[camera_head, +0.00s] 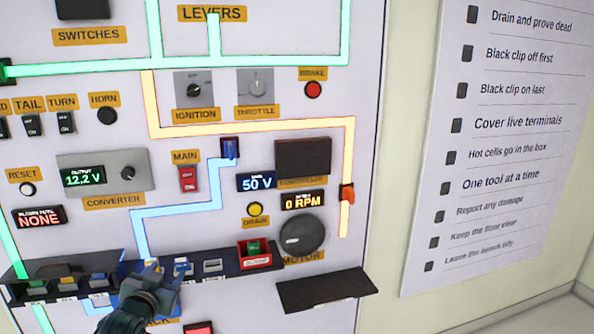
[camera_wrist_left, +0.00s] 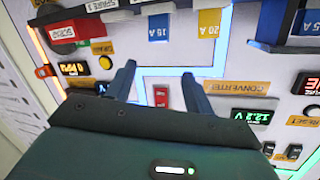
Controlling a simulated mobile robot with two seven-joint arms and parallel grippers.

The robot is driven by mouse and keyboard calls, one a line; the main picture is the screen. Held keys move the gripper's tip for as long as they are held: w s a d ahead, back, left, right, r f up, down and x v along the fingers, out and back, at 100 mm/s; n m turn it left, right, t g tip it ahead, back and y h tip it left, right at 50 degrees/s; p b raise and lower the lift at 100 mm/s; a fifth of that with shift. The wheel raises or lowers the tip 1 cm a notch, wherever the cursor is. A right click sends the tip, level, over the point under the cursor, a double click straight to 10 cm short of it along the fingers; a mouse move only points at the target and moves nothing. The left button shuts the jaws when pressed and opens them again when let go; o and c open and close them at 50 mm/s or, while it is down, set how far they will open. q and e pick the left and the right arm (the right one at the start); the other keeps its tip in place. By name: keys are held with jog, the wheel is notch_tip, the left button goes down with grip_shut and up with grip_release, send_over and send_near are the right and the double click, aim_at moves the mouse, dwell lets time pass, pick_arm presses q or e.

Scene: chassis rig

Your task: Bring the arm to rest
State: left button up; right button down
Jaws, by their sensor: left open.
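My left gripper (camera_head: 148,292) is low in the head view, in front of the row of bins along the panel's lower part. In the left wrist view its two fingers (camera_wrist_left: 158,88) stand apart with nothing between them. Past the fingers the panel (camera_wrist_left: 180,75) shows, with the red MAIN switch (camera_wrist_left: 162,97) seen between them. The gripper hides part of the panel behind it in the head view. My right gripper is in neither view.
A bin row (camera_head: 60,280) juts from the panel, with a red box (camera_head: 254,254) at its right end. An empty-looking dark shelf (camera_head: 327,290) juts out farther right. The motor dial (camera_head: 302,233) sits above it. A checklist board (camera_head: 505,130) hangs on the right wall.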

pick_arm(q)
jog(key=s+d+f+g+h, duration=0.1)
jog(key=s+d+f+g, duration=0.1)
jog(key=s+d+f, duration=0.45)
jog(key=s+d+f+g+h, duration=0.1)
jog(key=s+d+f+h, duration=0.15)
jog(key=s+f, duration=0.65)
jog(key=s+d+f+g, duration=0.1)
jog(key=s+d, duration=0.2)
jog(key=s, duration=0.6)
jog(key=s+d+f+g, duration=0.1)
jog(key=s+d, duration=0.3)
jog(key=s, duration=0.6)
jog(key=shift+d, duration=0.3)
